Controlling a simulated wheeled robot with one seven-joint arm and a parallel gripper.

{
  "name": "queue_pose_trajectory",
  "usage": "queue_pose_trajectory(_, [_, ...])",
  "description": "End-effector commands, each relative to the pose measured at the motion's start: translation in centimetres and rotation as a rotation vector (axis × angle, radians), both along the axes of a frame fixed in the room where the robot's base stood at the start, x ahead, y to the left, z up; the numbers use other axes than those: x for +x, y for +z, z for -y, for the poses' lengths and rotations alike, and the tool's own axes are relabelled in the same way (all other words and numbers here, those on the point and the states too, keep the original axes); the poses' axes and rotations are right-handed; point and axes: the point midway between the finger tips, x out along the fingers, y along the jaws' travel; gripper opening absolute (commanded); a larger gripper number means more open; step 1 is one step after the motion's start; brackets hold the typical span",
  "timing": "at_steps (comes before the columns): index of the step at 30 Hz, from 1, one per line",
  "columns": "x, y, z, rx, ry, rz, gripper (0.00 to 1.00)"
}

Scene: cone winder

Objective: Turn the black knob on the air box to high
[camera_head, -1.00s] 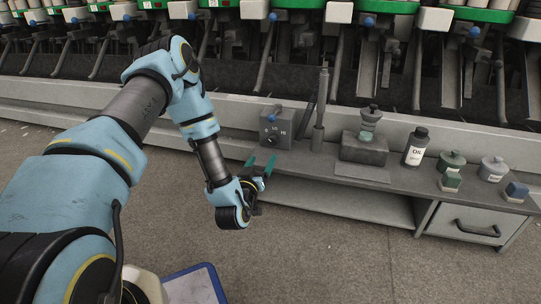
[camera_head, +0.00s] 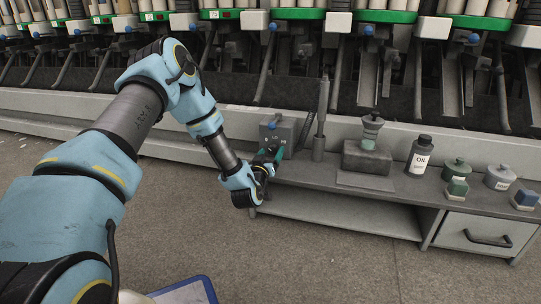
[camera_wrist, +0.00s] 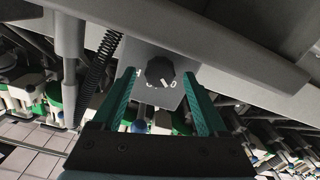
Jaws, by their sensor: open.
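The grey air box (camera_head: 284,128) stands at the left end of the bench, partly hidden behind my gripper in the head view. In the wrist view, which looks upside down, its front plate (camera_wrist: 178,96) faces me with the black knob (camera_wrist: 158,71) on it. The knob's white mark slants to the lower right, toward the "0" label; other labels are partly hidden. My gripper (camera_wrist: 158,78) is open, with one green finger on each side of the knob in the picture. Contact or the remaining gap cannot be told. In the head view my gripper (camera_head: 269,153) is in front of the box.
A thin upright post (camera_head: 320,118) stands just right of the box. The winding machine rises behind.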

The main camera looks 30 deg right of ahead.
Motion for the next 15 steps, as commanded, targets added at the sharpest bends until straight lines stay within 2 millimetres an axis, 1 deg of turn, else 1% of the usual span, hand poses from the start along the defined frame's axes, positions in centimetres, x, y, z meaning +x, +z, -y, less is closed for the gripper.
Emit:
queue_pose_trajectory(2, [-0.02,0.01,-0.01,0.0,0.0,0.0,0.76])
queue_pose_trajectory(15, [-0.04,-0.01,-0.02,0.0,0.0,0.0,0.27])
